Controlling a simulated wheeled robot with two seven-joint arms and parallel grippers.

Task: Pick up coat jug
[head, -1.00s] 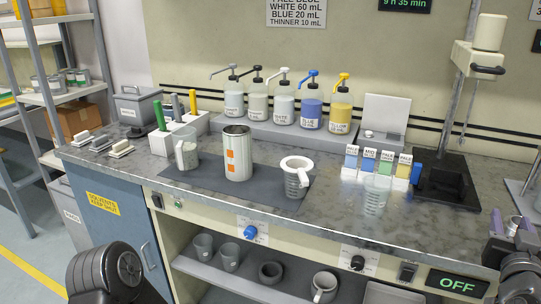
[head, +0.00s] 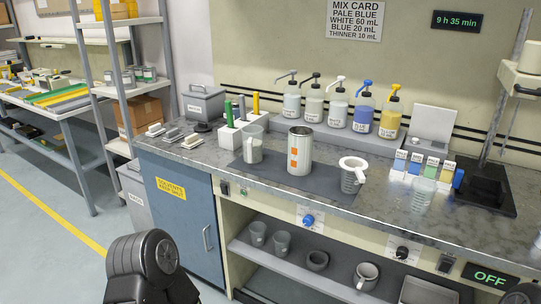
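No label reading "coat" can be made out, so I cannot tell which vessel is the coat jug. A clear jug with a handle (head: 252,146) stands upright on the dark mat, left of an open metal can (head: 299,152). A clear jug with a white strainer ring on top (head: 351,176) stands at the mat's right end. Another clear beaker (head: 422,193) stands right of the mat, before the small colour cards. A dark part of my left arm shows at the lower left and a sliver of my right arm at the lower right. No gripper fingers show, and both arms are apart from the jugs.
Several pump bottles (head: 338,105) line the back ledge. White brush holders (head: 228,140) stand at the left. Cups and a mug (head: 366,277) sit on the lower shelf (head: 335,283). A blue cabinet (head: 186,228) fronts the bench's left end. Floor at the left is open.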

